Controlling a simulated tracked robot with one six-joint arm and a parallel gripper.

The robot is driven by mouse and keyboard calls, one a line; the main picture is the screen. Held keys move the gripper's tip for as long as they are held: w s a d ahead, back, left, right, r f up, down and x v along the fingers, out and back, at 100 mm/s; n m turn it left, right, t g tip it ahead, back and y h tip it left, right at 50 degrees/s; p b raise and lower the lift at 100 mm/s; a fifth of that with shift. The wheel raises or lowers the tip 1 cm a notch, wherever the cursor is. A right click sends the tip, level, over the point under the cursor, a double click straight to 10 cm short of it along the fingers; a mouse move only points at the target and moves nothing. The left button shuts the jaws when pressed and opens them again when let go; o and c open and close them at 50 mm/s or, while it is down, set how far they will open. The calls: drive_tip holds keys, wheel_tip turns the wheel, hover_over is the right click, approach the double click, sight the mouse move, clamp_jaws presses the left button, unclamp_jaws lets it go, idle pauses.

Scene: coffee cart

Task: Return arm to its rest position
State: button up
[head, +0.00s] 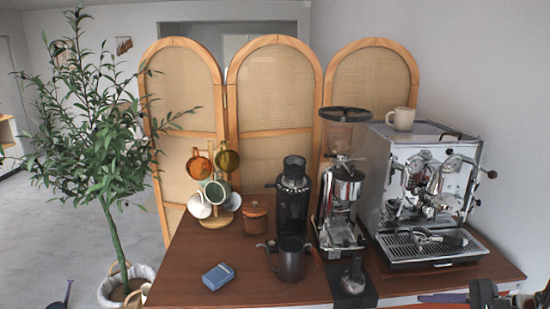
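Part of my arm shows at the bottom right corner, cut off by the picture edge. What looks like my gripper (443,298) is a thin dark and reddish piece in front of the table's right front edge. Its fingers are not clear, so I cannot tell whether it is open or shut. No held object can be made out. It appears apart from the espresso machine (425,190) and its drip tray, which stand behind it.
On the wooden table (190,255) stand a mug tree (216,218), a wooden-lidded jar (255,217), a black grinder (293,205), a dark pitcher (291,262), a larger grinder (341,200) and a tamper (353,275). A blue box (218,276) lies front left. A potted tree (105,150) stands left.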

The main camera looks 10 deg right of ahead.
drive_tip(key=s+a+n+g+h, duration=0.25)
drive_tip(key=a+n+g, duration=0.2)
drive_tip(key=a, duration=0.35)
drive_tip(key=s+a+n+g+h, duration=0.2)
drive_tip(key=s+a+n+g, duration=0.1)
drive_tip(key=a+n, duration=0.35)
drive_tip(key=s+a+r+n+t+h, duration=0.1)
drive_tip(key=a+r+n, duration=0.3)
drive_tip(key=a, duration=0.4)
drive_tip(key=s+a+r+n+t+h, duration=0.1)
drive_tip(key=a+r+n+t, duration=0.1)
drive_tip(key=a+r+n, duration=0.3)
drive_tip(key=a+n, duration=0.1)
drive_tip(key=a, duration=0.3)
drive_tip(key=shift+s+a+r+n+t, duration=0.2)
drive_tip(key=shift+s+n+t, duration=0.1)
drive_tip(key=shift+n+t, duration=0.1)
